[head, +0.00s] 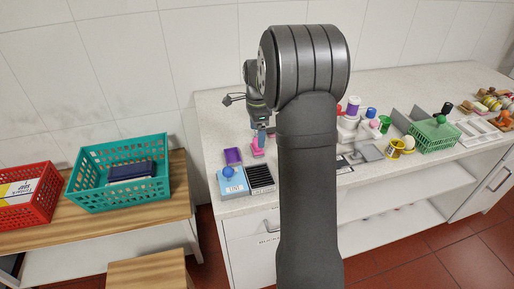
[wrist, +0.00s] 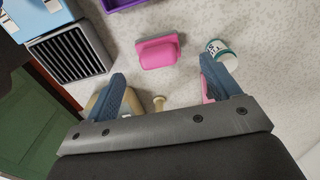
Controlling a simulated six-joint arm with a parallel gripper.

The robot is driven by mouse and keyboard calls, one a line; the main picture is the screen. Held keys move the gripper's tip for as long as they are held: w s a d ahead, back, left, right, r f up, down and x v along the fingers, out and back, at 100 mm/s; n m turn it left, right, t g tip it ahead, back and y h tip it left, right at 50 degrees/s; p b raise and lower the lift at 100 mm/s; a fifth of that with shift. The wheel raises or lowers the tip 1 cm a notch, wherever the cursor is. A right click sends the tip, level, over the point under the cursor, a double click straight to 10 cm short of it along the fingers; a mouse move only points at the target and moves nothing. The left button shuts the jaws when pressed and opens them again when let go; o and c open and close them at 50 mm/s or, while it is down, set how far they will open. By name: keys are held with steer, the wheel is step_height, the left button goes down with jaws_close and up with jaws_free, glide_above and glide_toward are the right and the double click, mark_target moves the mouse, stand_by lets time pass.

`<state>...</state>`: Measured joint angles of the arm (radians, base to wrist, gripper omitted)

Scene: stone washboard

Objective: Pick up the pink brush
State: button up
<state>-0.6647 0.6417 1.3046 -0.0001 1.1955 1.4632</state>
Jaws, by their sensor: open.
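The pink brush (wrist: 158,52) lies on the speckled stone counter in the wrist view, just beyond and between my fingertips. In the head view a pink piece (head: 257,151) shows just below my gripper (head: 261,135). In the wrist view my gripper (wrist: 163,70) is open, with one blue-grey finger on each side and nothing between them. I cannot tell its height above the counter. Another pink bit (wrist: 207,96) is mostly hidden behind the right finger.
A white-and-green jar (wrist: 221,52) stands by my right finger. A black ribbed tray (wrist: 68,54) is at the left, a purple tray (wrist: 118,3) at the top. Beige pieces (wrist: 158,104) lie near the gripper base. A teal basket (head: 120,172) stands left of the counter.

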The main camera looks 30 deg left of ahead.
steer(key=shift+s+f, duration=0.1)
steer(key=shift+f, duration=2.7)
steer(key=shift+c, duration=0.2)
steer(key=c, duration=1)
